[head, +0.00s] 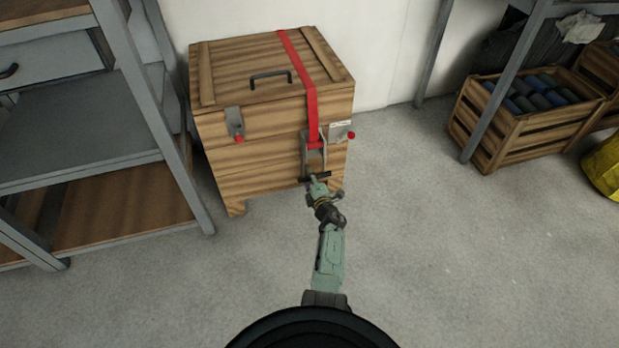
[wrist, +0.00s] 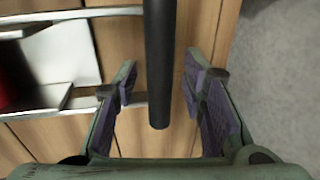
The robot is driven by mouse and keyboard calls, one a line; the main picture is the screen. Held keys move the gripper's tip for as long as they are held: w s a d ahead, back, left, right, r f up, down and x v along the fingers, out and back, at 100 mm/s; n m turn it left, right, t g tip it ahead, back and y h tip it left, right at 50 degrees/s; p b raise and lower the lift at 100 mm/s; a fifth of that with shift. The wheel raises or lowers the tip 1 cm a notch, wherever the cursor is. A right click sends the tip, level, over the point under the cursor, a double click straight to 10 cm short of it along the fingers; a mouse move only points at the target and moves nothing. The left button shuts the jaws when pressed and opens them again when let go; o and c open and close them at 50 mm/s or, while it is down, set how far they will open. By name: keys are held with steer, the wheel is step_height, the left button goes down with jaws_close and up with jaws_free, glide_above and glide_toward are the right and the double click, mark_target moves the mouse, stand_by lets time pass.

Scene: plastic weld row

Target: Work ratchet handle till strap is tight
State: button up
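A wooden crate (head: 250,165) stands on the floor against the wall, with a red strap (head: 309,98) running over its lid and down the front. The strap enters a metal ratchet (head: 313,150) on the crate's front. The black ratchet handle bar (head: 315,178) sits at the ratchet's lower end, and it also shows in the wrist view (wrist: 160,65). My gripper (head: 317,183) is at this bar. In the wrist view my gripper (wrist: 160,92) is open, with the bar between its two fingers and a gap on both sides. Strap tension cannot be told.
Latches with red knobs (head: 236,124) sit on the crate's front. A metal shelf unit (head: 130,100) stands close on the left. An open crate of rolls (head: 525,115) is at the right. The floor (head: 450,250) in front is clear.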

jaws_close()
stand_by(0.7)
